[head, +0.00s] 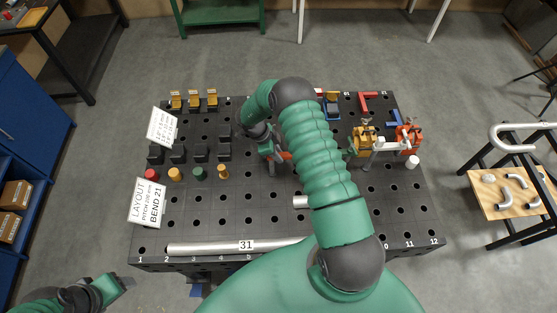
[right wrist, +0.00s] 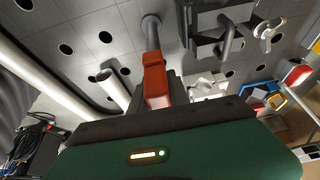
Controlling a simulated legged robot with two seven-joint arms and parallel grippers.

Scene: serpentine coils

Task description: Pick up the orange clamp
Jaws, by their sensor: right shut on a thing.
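My right gripper (head: 276,152) is above the middle of the black perforated table. In the right wrist view it is shut on the orange clamp (right wrist: 155,80), a red-orange bar with a grey rod end beyond it. In the head view only a small orange part of the clamp (head: 285,156) shows beside the gripper; the rest is hidden. Whether it touches the table is unclear. My left gripper (head: 122,283) is off the table's front left corner; its opening is too small to tell.
A long grey tube (head: 210,249) lies along the table's front edge. Yellow (head: 365,137) and orange-red (head: 408,138) fixtures stand at the right. Several black blocks (head: 200,153) and coloured pegs (head: 198,173) stand at the left, beside white signs (head: 148,203).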

